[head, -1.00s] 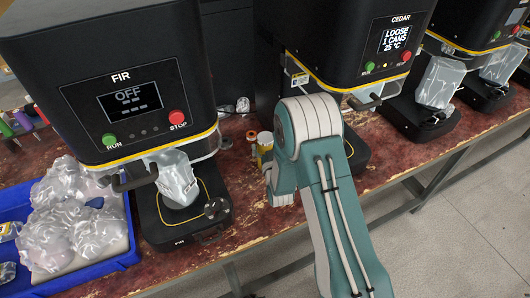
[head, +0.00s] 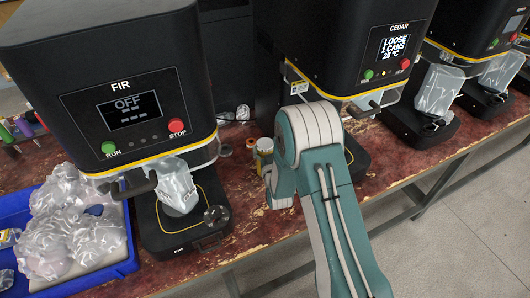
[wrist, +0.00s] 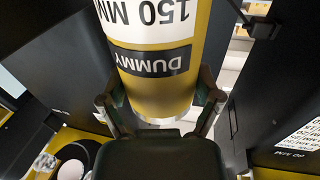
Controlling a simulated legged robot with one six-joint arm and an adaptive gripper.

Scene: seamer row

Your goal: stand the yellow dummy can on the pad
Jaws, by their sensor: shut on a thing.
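The yellow dummy can (wrist: 158,85) fills the middle of the wrist view, with a white "150 MM" label and a black "DUMMY" band that read upside down there. My gripper (wrist: 161,100) is shut on it, one finger on each side. The Cedar machine's dark base (head: 358,160), with a thin yellow line, shows partly behind my arm. I cannot tell whether this is the pad, or how far the can is from it.
The Fir machine (head: 120,110) stands left, with a plastic-wrapped item (head: 178,190) on its base. A blue tray (head: 122,268) holds several bagged items. More machines stand right; the front bench edge is mostly clear.

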